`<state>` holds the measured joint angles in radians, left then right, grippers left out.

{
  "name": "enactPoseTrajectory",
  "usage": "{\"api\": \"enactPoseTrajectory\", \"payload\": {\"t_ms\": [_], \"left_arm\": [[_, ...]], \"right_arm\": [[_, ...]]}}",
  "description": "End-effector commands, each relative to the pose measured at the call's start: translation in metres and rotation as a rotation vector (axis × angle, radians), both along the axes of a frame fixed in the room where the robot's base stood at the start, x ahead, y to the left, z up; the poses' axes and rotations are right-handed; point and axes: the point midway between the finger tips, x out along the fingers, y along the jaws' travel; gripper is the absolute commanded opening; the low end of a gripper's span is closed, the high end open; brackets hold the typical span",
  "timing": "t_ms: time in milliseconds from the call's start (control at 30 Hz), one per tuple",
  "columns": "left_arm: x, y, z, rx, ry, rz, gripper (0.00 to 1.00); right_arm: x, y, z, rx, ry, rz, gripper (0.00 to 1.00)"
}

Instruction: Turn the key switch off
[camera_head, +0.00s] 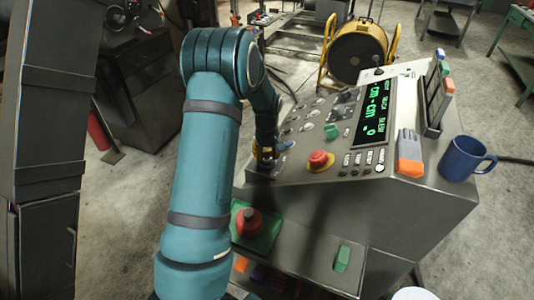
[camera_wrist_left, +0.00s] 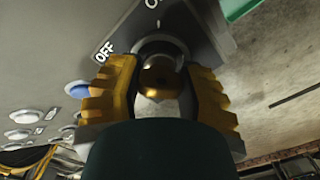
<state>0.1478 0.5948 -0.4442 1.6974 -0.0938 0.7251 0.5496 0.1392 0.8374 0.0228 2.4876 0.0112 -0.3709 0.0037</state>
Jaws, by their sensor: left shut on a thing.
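The key switch (camera_wrist_left: 160,75) shows in the left wrist view as a round metal part with a brass-coloured piece, on a grey panel with an "OFF" label to its left and a second label cut off at the top. My left gripper (camera_wrist_left: 160,95) has its yellow ridged fingers on either side of the switch's key and is shut on it. In the head view my left gripper (camera_head: 265,155) is at the left end of the console (camera_head: 400,215), where the arm partly hides it and the switch. The key's exact angle is hard to tell. My right gripper is not in view.
On the console are a red mushroom button (camera_head: 318,158), a green display (camera_head: 371,110), an orange-tipped item (camera_head: 409,155) and a blue mug (camera_head: 464,158) at the right edge. A red button on a green plate (camera_head: 250,222) is close beside my left forearm.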

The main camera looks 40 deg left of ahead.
Motion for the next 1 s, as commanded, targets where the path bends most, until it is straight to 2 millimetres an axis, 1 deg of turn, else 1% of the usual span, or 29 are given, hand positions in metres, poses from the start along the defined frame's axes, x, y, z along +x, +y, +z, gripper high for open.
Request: {"api": "enactPoseTrajectory", "payload": {"t_ms": [200, 567, 600, 667, 700, 1000], "left_arm": [[-0.0003, 0.0001, -0.0008, 0.001, 0.001, 0.032, 0.03], [-0.0005, 0.0001, -0.0009, 0.0, 0.001, 0.035, 0.02], [-0.0005, 0.0002, -0.0009, 0.0, 0.001, 0.035, 0.48], [-0.0005, 0.0002, -0.0008, 0.0, 0.001, 0.035, 0.69], [-0.0005, 0.0002, -0.0008, 0.0, 0.001, 0.035, 0.71], [-0.0001, 0.0002, 0.001, 0.0, 0.0, 0.034, 0.71]], "right_arm": [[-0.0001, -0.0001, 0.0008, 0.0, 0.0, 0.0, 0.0], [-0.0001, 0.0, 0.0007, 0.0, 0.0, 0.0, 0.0], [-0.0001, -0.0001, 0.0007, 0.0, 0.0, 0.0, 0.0], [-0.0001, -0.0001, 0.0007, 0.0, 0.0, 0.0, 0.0], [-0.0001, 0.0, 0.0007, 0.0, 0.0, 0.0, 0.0], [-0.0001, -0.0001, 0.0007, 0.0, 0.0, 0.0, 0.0]]}}
